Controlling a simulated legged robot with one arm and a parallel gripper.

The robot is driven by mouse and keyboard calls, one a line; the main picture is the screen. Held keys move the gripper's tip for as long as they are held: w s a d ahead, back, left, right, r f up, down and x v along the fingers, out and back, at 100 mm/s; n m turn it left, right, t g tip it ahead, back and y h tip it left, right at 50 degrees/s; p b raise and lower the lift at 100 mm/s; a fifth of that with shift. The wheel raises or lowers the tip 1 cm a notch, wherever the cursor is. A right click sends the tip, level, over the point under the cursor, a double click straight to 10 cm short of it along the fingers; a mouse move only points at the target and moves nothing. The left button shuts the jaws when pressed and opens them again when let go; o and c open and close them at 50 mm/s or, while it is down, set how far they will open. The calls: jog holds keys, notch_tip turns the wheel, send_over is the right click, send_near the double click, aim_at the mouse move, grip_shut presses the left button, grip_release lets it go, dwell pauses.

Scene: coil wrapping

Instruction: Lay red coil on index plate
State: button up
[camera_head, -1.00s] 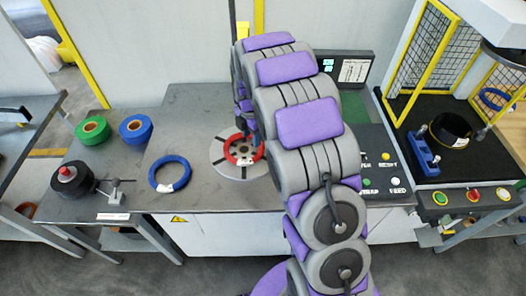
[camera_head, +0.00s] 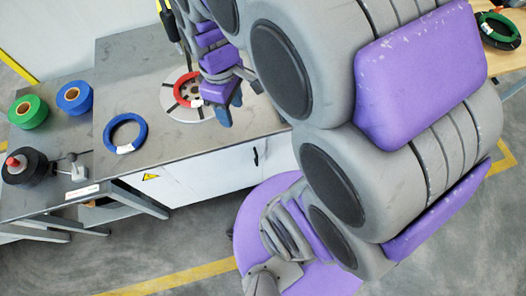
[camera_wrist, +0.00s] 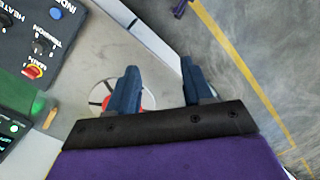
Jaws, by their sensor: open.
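The red coil (camera_head: 177,92) lies flat on the round index plate (camera_head: 190,115), around its hub, with a white tag on it. Its right side is hidden behind my arm in the head view. My gripper (camera_head: 222,112) is in front of the plate's right edge in that view; its height above the table is hard to tell. In the wrist view my gripper (camera_wrist: 161,84) has its two blue fingers wide apart with nothing between them. Part of the plate (camera_wrist: 101,92) and a bit of the red coil (camera_wrist: 149,101) show behind the left finger.
A blue coil (camera_head: 109,133) lies on the table left of the plate. A green roll (camera_head: 18,117), a blue roll (camera_head: 84,108) and a black spool (camera_head: 38,168) stand at the left. A control panel (camera_wrist: 40,45) shows in the wrist view. A dark green coil (camera_head: 484,30) lies far right.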

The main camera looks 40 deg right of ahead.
jog(key=s+m, duration=0.7)
jog(key=s, duration=0.7)
jog(key=shift+a+r+g, duration=0.2)
jog(key=shift+a+g, duration=0.1)
jog(key=shift+a, duration=0.05)
jog(key=shift+d, duration=0.1)
